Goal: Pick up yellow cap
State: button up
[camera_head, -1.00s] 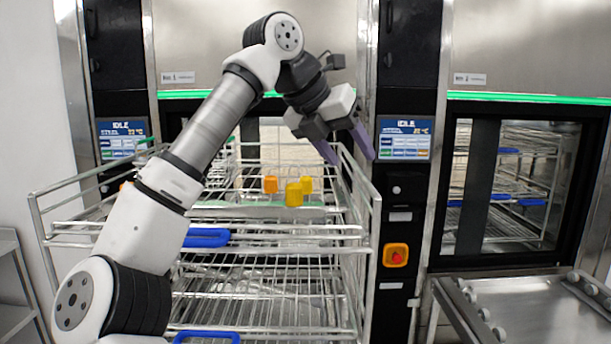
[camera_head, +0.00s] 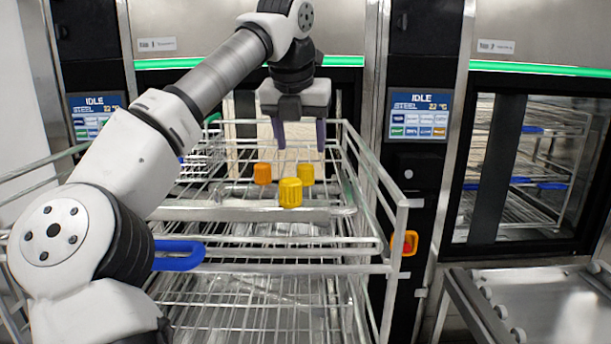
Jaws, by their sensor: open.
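Two yellow caps and one orange cap stand close together on the top level of the wire rack (camera_head: 365,165). The nearer yellow cap (camera_head: 290,193) is in front. The other yellow cap (camera_head: 306,174) is behind it to the right. The orange cap (camera_head: 263,174) is behind it to the left. My gripper (camera_head: 300,143) points down above the rack, behind and above the caps in the picture. Its two purple fingers are apart with nothing between them. It touches no cap that I can see.
Rack side rails rise to the right of the caps. A blue handle (camera_head: 178,256) sits at the rack's front left. Washers with screens (camera_head: 418,115) stand behind. A metal roller table (camera_head: 540,310) is at the lower right. A red button (camera_head: 409,243) is beside the rack.

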aim_at(305, 164)
jog(key=p+x, duration=0.1)
jog(key=x, duration=0.6)
jog(key=shift+w+d+f, duration=0.1)
jog(key=shift+w+d, duration=0.1)
jog(key=shift+c, duration=0.5)
jog(key=c, duration=1)
